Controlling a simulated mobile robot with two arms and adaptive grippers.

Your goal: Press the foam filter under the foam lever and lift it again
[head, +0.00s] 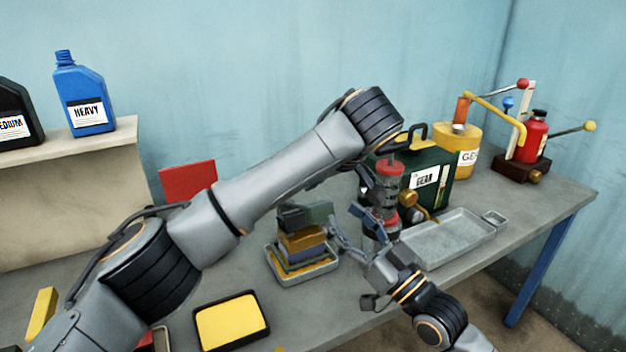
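A layered foam stack (303,246), with yellow-brown and blue bands, sits in a small light tray (307,276) at mid-table. A dark grey-green block (305,215) is on top of it; whether this is the foam lever's plate or part of the filter I cannot tell. My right gripper (345,222) is just right of the stack, fingers spread, with nothing visible between them. Contact with the stack is unclear. My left arm crosses the middle of the view and bends down near a red-and-grey cylinder (390,169); its gripper is not clearly visible there.
A dark green can (426,184) and grey metal tray (450,240) are to the right. A yellow can (458,145) and red bottle device (533,138) stand behind. A yellow pad in a black tray (232,322) lies in front. Blue (84,95) and black bottles (17,115) occupy the shelf.

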